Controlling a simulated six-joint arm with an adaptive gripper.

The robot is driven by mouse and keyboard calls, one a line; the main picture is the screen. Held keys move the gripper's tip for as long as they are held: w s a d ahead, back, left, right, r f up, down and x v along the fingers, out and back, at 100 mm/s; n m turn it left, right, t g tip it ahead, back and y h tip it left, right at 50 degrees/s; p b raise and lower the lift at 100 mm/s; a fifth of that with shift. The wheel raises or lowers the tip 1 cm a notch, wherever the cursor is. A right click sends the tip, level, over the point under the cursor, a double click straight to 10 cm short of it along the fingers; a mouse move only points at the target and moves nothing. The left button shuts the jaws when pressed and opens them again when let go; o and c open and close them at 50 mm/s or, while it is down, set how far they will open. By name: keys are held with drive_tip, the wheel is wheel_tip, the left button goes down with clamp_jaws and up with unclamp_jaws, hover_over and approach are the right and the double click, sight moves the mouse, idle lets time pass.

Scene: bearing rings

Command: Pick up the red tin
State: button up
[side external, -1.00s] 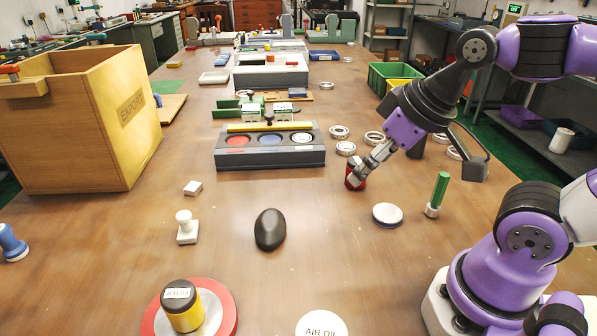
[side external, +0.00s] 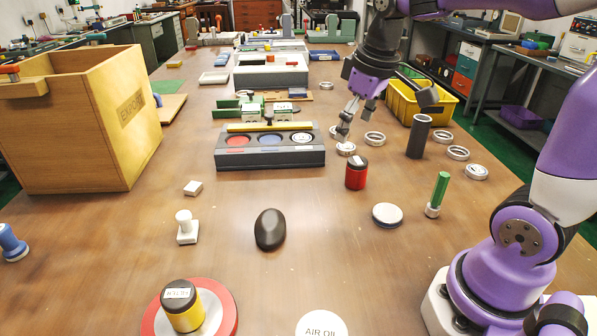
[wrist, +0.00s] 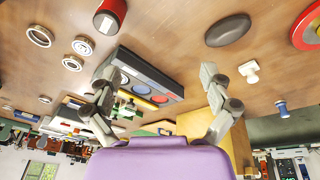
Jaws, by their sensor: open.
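The red tin (side external: 356,174) has a black lid and stands upright on the wooden table, right of the grey three-well tray. It also shows at the top of the wrist view (wrist: 108,16). My gripper (side external: 346,130) is open and empty. In the side view it appears above and behind the tin, near a bearing ring, and apart from the tin. In the wrist view my gripper's two fingers (wrist: 168,85) are spread wide, with the tin outside the gap between them.
Several bearing rings (side external: 374,139) lie around the tin, with a dark cylinder (side external: 418,137) to its right. The grey tray (side external: 226,160) is at left. A white-topped disc (side external: 387,214) and green-handled tool (side external: 438,192) are in front right. A yellow bin (side external: 405,107) stands behind.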

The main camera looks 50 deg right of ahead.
sight(358, 160)
drive_tip(key=w+d+f+g, duration=0.1)
drive_tip(key=d+f, duration=0.1)
drive_tip(key=d, duration=0.1)
drive_tip(key=w+d+f+g, duration=0.1)
drive_tip(key=w+d+f, duration=0.1)
drive_tip(key=d, duration=0.2)
drive_tip(key=w+d+f, duration=0.1)
drive_tip(key=d+f, duration=0.1)
drive_tip(key=d, duration=0.1)
drive_tip(key=shift+w+d+f+n+g+y, duration=0.15)
drive_tip(key=shift+w+d+n+g+y, duration=0.15)
drive_tip(key=shift+g+y, duration=0.1)
wheel_tip(358, 160, down, 5)
drive_tip(key=shift+d+r, duration=0.1)
drive_tip(key=f, duration=0.5)
drive_tip(key=shift+s+f, duration=0.2)
drive_tip(key=shift+f, duration=0.15)
drive_tip(key=c, duration=1.3)
